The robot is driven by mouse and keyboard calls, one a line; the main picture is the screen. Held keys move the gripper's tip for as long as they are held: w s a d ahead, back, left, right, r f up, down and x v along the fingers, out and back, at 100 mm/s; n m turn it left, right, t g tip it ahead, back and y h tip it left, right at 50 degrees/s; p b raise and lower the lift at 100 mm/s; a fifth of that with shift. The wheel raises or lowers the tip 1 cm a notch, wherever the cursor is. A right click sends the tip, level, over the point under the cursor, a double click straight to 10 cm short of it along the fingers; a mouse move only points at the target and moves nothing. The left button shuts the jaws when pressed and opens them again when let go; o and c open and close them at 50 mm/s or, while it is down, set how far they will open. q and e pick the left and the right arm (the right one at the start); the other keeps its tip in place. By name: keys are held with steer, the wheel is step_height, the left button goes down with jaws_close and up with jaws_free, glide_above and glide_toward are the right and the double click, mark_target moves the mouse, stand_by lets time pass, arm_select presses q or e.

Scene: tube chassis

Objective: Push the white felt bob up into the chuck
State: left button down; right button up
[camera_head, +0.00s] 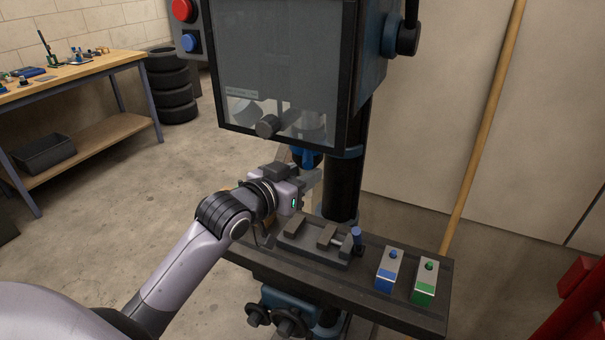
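My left gripper (312,180) is raised above the drill press table, just below the machine's guard. Its fingers are seen from the side and partly hidden by its own body, so I cannot tell whether they are open or shut. A blue part (306,158), perhaps the chuck or its lower end, shows just above the fingers, under the guard. The white felt bob cannot be made out; it may be hidden behind the gripper or between its fingers. My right gripper is not in view.
The tinted guard (280,60) hangs in front of the spindle. A vise (312,240) sits on the press table (400,312), with a blue-marked block (387,275) and a green-marked block (425,284) to its right. A workbench (75,72) stands at the far left.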

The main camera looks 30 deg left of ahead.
arm_select(q)
steer(key=shift+a+r, duration=0.15)
steer(key=shift+r, duration=0.45)
stand_by(1.1)
steer(key=c, duration=0.7)
jaws_free()
steer(key=shift+w, duration=0.1)
steer(key=shift+f, duration=0.3)
steer(key=shift+s, duration=0.35)
steer(key=shift+b+v, duration=0.5)
steer(key=shift+v, duration=2.85)
steer(key=shift+w+r, duration=0.1)
